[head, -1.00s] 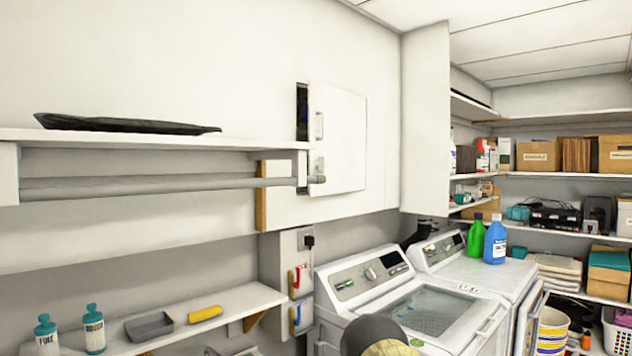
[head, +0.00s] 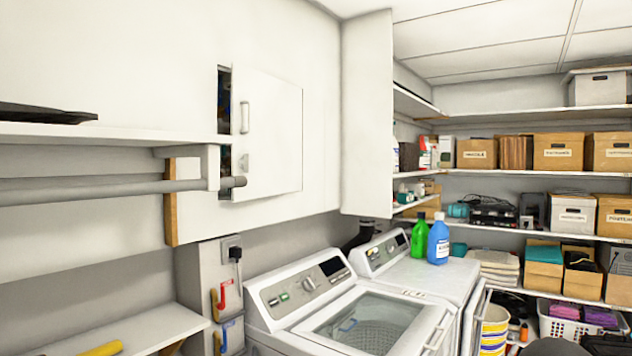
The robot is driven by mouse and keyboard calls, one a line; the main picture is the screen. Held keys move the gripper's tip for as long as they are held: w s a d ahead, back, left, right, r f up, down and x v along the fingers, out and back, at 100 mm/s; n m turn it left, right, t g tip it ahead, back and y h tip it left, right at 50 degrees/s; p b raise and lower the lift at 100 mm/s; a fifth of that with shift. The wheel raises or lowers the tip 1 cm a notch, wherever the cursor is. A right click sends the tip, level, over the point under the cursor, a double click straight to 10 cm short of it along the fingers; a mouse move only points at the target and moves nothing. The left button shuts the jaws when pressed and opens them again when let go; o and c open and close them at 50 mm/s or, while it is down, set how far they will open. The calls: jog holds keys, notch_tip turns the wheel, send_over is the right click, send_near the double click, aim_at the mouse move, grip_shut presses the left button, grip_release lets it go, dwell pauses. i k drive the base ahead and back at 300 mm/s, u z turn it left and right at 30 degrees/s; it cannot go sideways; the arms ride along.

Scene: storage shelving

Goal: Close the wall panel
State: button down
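The white wall panel (head: 275,130) is on the left wall, above the washing machine. It stands partly open, hinged on its right side, with a dark gap (head: 224,98) along its left edge. A handle (head: 244,117) is on its left part, with a small latch-like fitting below. My gripper is not clearly seen; a dark shape at the bottom right edge is too cut off to tell.
A shelf (head: 110,134) with the rod under it juts out left of the panel. A washer (head: 340,300) and a second machine (head: 420,275) stand below. Green (head: 419,235) and blue (head: 438,240) bottles stand on the second machine. Shelves with boxes (head: 558,152) fill the back.

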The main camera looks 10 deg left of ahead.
aim_at(266, 109)
jog(key=z, duration=0.2)
jog(key=i, duration=0.6)
jog(key=u, duration=0.5)
jog(key=i, duration=0.7)
jog(key=u, duration=0.7)
